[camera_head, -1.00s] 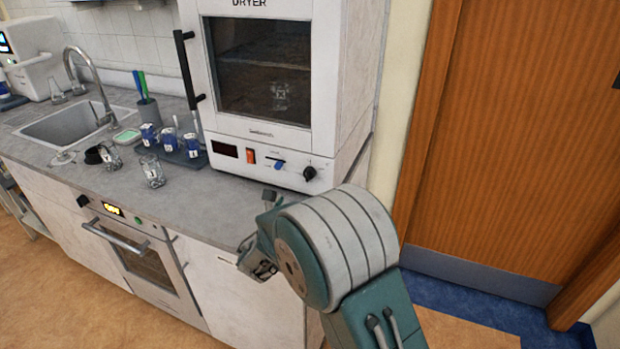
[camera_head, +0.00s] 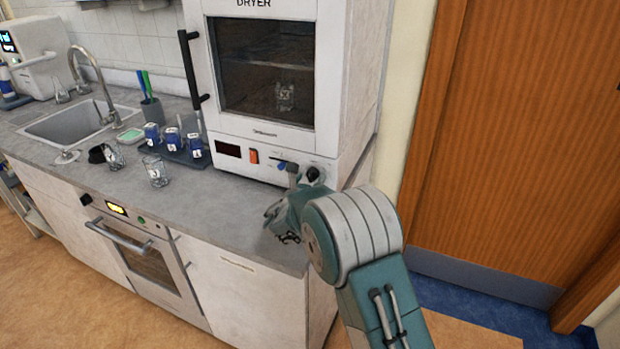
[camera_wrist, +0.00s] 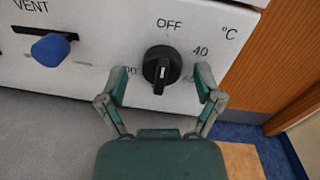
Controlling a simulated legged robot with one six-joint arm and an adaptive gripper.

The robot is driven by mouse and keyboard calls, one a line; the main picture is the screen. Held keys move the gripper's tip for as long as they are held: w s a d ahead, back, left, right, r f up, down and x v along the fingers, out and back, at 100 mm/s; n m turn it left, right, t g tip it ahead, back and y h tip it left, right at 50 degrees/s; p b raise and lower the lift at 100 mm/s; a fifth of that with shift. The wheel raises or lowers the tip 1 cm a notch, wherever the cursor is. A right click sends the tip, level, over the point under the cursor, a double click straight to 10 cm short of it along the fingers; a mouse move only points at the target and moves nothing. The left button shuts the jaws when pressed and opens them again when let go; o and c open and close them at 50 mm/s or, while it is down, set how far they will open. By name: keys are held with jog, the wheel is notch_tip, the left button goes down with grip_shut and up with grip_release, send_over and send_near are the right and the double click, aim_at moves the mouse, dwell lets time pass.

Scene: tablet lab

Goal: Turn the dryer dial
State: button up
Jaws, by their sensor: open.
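The dryer (camera_head: 262,140) is a white cabinet with a dark window, standing on the grey counter. Its black dial (camera_wrist: 161,66) sits on the lower front panel, under the word OFF, with 40 and °C printed to its right. The white mark on the dial points down. In the head view the dial (camera_head: 313,174) is at the panel's right end. My gripper (camera_wrist: 162,86) is open, one finger on each side of the dial and a little below its middle in the wrist view. I cannot tell whether the fingers touch it.
A blue vent slider (camera_wrist: 50,47) is left of the dial. An orange switch (camera_head: 254,156) is further left. A glass beaker (camera_head: 155,170) and a tray of blue-labelled bottles (camera_head: 173,139) stand on the counter. A wooden door (camera_head: 510,130) is at the right.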

jog(key=c, duration=1.2)
jog(key=shift+o, duration=0.2)
jog(key=shift+m, duration=0.4)
jog(key=m, duration=0.5)
jog(key=shift+m, duration=0.3)
jog(key=m, duration=0.6)
jog(key=shift+a+m+h, duration=0.1)
jog(key=shift+m+h, duration=0.2)
jog(key=shift+h, duration=0.1)
jog(key=m, duration=0.6)
jog(key=shift+f+m+h, duration=0.1)
jog(key=shift+m+h, duration=0.2)
jog(key=shift+m, duration=0.1)
jog(key=shift+f+m+h, duration=0.15)
jog(key=shift+m+h, duration=0.15)
jog(key=shift+m, duration=2.4)
jog(key=shift+f, duration=0.1)
